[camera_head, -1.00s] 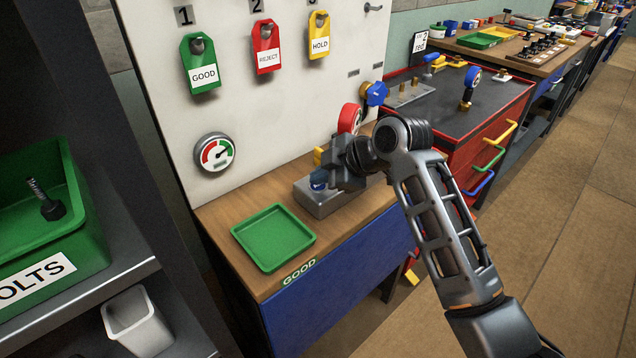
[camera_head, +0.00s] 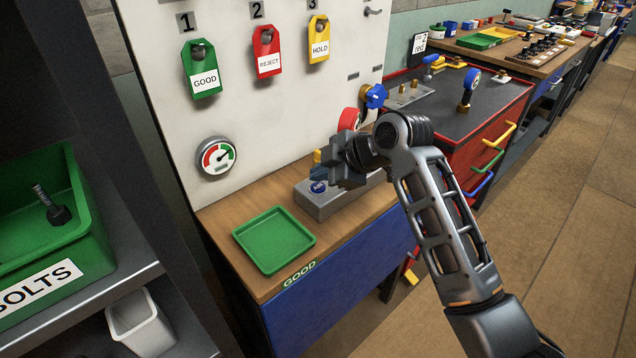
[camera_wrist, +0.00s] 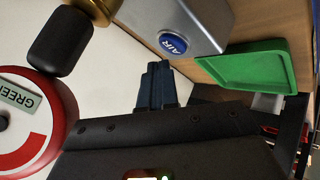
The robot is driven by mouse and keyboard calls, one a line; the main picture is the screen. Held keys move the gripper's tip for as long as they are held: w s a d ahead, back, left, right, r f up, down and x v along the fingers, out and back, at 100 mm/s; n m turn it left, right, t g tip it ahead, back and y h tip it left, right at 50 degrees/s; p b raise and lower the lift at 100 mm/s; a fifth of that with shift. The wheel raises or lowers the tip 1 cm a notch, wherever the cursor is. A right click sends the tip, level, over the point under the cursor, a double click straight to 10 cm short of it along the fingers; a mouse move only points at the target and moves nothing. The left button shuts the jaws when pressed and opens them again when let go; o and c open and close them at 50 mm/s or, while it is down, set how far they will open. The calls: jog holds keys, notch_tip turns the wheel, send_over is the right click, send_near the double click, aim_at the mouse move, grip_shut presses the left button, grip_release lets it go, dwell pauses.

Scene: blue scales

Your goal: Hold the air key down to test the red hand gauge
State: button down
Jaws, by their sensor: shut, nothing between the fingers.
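The air key (camera_head: 318,187) is a round blue button marked AIR on a grey metal block (camera_head: 330,203) on the wooden bench. It also shows in the wrist view (camera_wrist: 173,43). My gripper (camera_head: 322,172) is shut and empty; its dark blue fingertips (camera_wrist: 160,72) are just off the key, with a gap visible in the wrist view. The red hand gauge (camera_head: 350,118) is behind my wrist in the head view, partly hidden. In the wrist view a large red-rimmed dial (camera_wrist: 45,135) is cut off at the left, with a plate reading GREEN, beside a brass fitting (camera_wrist: 95,8).
A wall gauge (camera_head: 217,157) with red and green bands hangs on the white board. A green tray (camera_head: 274,240) marked GOOD lies left of the block. GOOD (camera_head: 202,70), REJECT (camera_head: 267,52) and HOLD (camera_head: 319,40) tags hang above. A red tool cabinet (camera_head: 455,150) stands to the right.

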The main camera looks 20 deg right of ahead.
aim_at(322, 189)
jog(key=shift+r, duration=0.1)
jog(key=shift+r+p, duration=1.9)
jog(key=shift+r, duration=0.55)
jog(key=shift+f, duration=0.1)
